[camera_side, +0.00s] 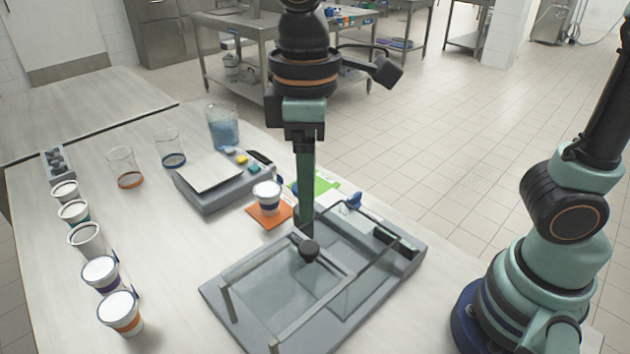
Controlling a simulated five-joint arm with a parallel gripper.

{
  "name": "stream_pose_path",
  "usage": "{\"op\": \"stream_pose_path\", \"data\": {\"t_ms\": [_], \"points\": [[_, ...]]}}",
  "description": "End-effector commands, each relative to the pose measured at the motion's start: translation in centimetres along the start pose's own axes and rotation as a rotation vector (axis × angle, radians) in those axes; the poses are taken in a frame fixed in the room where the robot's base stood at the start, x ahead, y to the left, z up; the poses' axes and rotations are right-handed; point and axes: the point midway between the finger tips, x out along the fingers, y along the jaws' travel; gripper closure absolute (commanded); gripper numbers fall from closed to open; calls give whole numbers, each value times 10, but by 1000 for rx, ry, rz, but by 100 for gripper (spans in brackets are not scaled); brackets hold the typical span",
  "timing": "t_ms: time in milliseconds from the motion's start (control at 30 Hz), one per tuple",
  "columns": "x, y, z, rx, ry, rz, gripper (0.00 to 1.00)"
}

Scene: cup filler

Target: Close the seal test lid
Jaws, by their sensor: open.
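The seal test unit is a wide grey base (375,315) at the front middle of the table. Clear panels and a pale frame rise over it, and a clear pane on its right side stands tilted. I cannot tell exactly how far the lid is from the base. A dark round knob (309,251) sits on the frame bar. My gripper (304,226) points straight down, its tips right beside and above the knob. I see it nearly edge-on, so the gap between the fingers is hidden. The jaws are open, and I cannot tell whether they touch the knob.
A scale (222,197) stands behind the unit. A lidded white cup (267,196) stands on an orange card (268,216). Several cups line the left side, one being an orange-banded cup (121,313). Clear beakers and a blue-filled jug (222,127) stand behind. The table's middle left is clear.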

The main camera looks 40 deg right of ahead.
Motion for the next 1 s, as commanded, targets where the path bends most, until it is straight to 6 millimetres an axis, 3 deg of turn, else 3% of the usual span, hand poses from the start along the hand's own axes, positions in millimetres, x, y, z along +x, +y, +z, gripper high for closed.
{"op": "stream_pose_path", "data": {"t_ms": [300, 500, 700, 967, 1000], "points": [[62, 0, 2, 3, -5, -1, 31], [90, 0, 1, 3, -2, 0, 31], [101, 0, 1, 3, -1, 0, 31], [102, 1, 0, 3, 1, 0, 31], [102, 1, 0, 3, 1, 0, 42]]}}
